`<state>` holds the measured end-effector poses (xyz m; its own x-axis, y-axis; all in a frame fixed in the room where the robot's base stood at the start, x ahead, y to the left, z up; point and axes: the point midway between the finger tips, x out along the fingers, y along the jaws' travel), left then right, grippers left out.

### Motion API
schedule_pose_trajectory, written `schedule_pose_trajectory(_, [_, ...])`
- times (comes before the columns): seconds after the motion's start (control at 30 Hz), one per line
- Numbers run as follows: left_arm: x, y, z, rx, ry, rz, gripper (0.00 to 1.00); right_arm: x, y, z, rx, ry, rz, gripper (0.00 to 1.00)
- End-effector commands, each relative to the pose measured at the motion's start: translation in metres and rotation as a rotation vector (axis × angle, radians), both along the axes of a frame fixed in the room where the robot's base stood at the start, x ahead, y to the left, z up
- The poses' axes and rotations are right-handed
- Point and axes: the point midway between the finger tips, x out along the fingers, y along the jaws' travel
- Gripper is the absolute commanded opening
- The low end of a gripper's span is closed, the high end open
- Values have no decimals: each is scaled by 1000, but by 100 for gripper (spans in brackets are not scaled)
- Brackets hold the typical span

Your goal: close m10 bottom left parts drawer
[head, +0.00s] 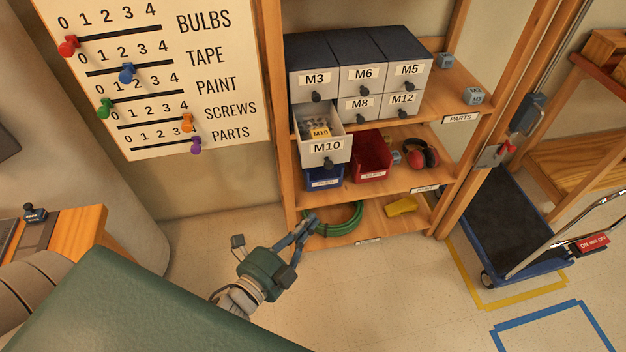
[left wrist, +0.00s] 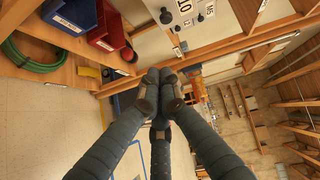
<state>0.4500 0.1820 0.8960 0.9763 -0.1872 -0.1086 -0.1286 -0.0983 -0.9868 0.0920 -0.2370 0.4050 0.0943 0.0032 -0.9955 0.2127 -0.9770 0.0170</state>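The M10 parts drawer (head: 326,150), at the bottom left of the grey drawer cabinet (head: 357,48), is pulled out. Its white front has a dark knob (head: 329,163), and small parts with a yellow M10 tag (head: 320,133) show inside. In the left wrist view the drawer's front (left wrist: 184,19) shows at the top edge, partly cut off. My left gripper (head: 303,228) is below the drawer, in front of the lower shelf and apart from the drawer. In the left wrist view its three fingers meet at the tips (left wrist: 160,92) with nothing between them. My right gripper is not in view.
Below the drawer are a blue bin (head: 323,181) and a red bin (head: 371,158), with red earmuffs (head: 420,153) to the right. A green hose coil (head: 338,222) lies on the lowest shelf. A cart (head: 512,225) stands at right. The floor before the shelf is clear.

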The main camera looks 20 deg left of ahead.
Motion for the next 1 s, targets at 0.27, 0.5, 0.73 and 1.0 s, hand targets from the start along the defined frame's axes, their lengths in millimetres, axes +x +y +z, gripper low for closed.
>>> schedule_pose_trajectory(0.27, [13, -5, 37, 67, -81, -20, 0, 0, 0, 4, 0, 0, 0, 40])
schedule_pose_trajectory(0.5, [59, -15, 37, 63, -81, -19, 0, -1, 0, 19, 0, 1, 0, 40])
schedule_pose_trajectory(0.73, [105, -23, 34, 63, -79, -20, 0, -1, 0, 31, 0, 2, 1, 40])
schedule_pose_trajectory(1.0, [129, -3, 28, 63, -76, -19, 0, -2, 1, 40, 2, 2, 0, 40])
